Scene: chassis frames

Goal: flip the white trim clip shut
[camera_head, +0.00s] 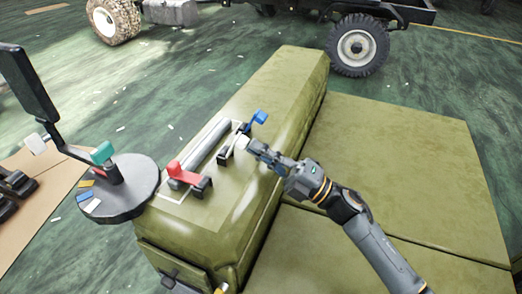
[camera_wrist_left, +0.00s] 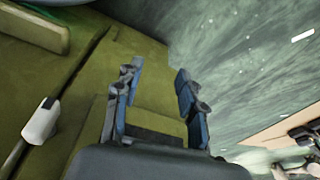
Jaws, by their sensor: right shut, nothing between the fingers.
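The white trim clip (camera_head: 243,142) is a small pale piece at the right side of the white-outlined panel on the olive-green box. My right gripper (camera_head: 251,146) is shut and empty, with its fingertips right at the clip. The fingers partly hide the clip, so I cannot tell how far it is open or whether they touch it. My left gripper (camera_wrist_left: 158,88) shows only in the left wrist view, open and empty, its fingers well apart over a green surface.
A red clip (camera_head: 184,173) and a blue clip (camera_head: 259,118) stand beside a grey tube (camera_head: 209,143) on the box (camera_head: 275,95). A round dark stand (camera_head: 125,205) is left of the box. A white piece with a dark end (camera_wrist_left: 42,121) shows in the left wrist view.

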